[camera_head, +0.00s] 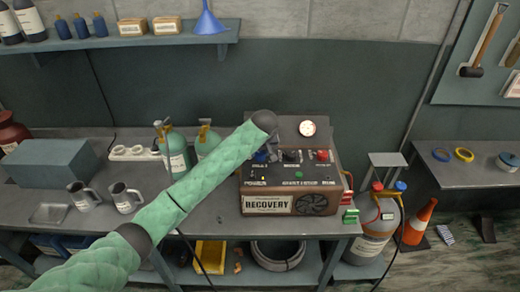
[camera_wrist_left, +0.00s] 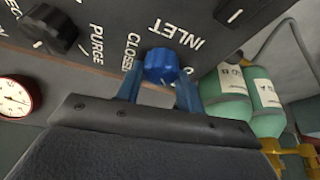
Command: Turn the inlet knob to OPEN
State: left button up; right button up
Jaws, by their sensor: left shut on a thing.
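The blue inlet knob (camera_wrist_left: 162,66) is on the dark panel of the recovery machine (camera_head: 268,203), beside the words INLET and CLOSED in the left wrist view. My left gripper (camera_wrist_left: 160,88) has its two blue fingers on either side of the knob and is shut on it. In the head view, my left arm reaches over the bench to the machine, and the gripper (camera_head: 262,157) shows small at the left of its panel. Which way the knob points is hard to tell. My right gripper is in neither view.
A black purge knob (camera_wrist_left: 50,28) and a gauge (camera_wrist_left: 15,98) sit near the inlet knob. Green cylinders (camera_head: 174,150) stand on the bench left of the machine. Two mugs (camera_head: 124,199) stand farther left. A grey tank (camera_head: 378,225) stands right of the bench.

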pick_arm(q)
jog(key=shift+w+r, duration=0.1)
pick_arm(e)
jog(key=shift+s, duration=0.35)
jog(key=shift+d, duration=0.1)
pick_arm(q)
jog(key=o, duration=1)
